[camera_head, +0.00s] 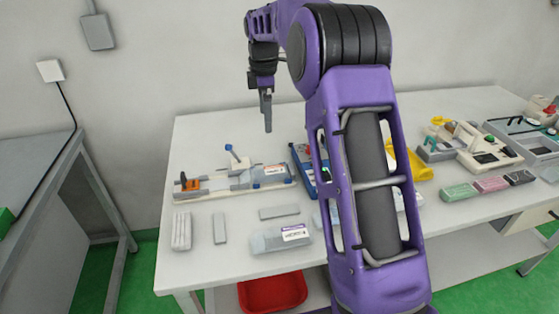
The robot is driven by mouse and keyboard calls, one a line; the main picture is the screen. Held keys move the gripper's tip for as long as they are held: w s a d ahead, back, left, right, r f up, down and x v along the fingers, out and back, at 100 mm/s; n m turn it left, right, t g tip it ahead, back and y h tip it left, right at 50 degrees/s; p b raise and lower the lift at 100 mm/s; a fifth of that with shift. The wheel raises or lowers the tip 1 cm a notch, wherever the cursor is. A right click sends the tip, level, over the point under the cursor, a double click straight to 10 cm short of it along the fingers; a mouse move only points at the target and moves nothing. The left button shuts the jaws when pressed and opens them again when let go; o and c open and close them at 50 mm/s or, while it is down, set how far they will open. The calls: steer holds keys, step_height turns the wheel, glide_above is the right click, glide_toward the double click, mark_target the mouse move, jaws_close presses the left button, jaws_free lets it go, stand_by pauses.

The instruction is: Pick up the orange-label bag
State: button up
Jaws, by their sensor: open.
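A clear bag with a white and orange-red label (274,171) lies on the long pale fixture (215,188) toward the back left of the white table (190,265). The label is small, and I cannot read it. A second clear bag with a purple-edged label (270,242) lies nearer the front edge. My gripper (267,122) hangs above the back of the table, fingers down, open and empty, apart from both bags. Its finger gap is hard to see from this side. My purple arm hides the table's middle and part of another pale item there.
A blue device (303,172) stands close right of the fixture. Grey blocks (181,231) lie at front left. A yellow item (415,165), machines (480,145) and coloured boxes (459,192) fill the right. A red bin (272,293) sits below.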

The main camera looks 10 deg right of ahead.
steer(key=s+d+f, duration=0.1)
steer(key=f, duration=0.1)
steer(key=b, duration=0.1)
glide_above(270, 170)
steer(key=shift+n+g, duration=0.3)
steer(key=shift+g, duration=0.1)
steer(key=f, duration=1)
steer(key=shift+s+d+f, duration=0.25)
steer(key=shift+s+f, duration=0.05)
steer(key=shift+f, duration=0.05)
steer(key=shift+w+a+f+b, duration=0.1)
steer(key=shift+a+f+b, duration=0.05)
steer(key=shift+f, duration=1.4)
steer(key=shift+w+a+f+b, duration=0.1)
steer(key=shift+f+b, duration=0.05)
steer(key=shift+f, duration=1.35)
steer(key=c, duration=1.3)
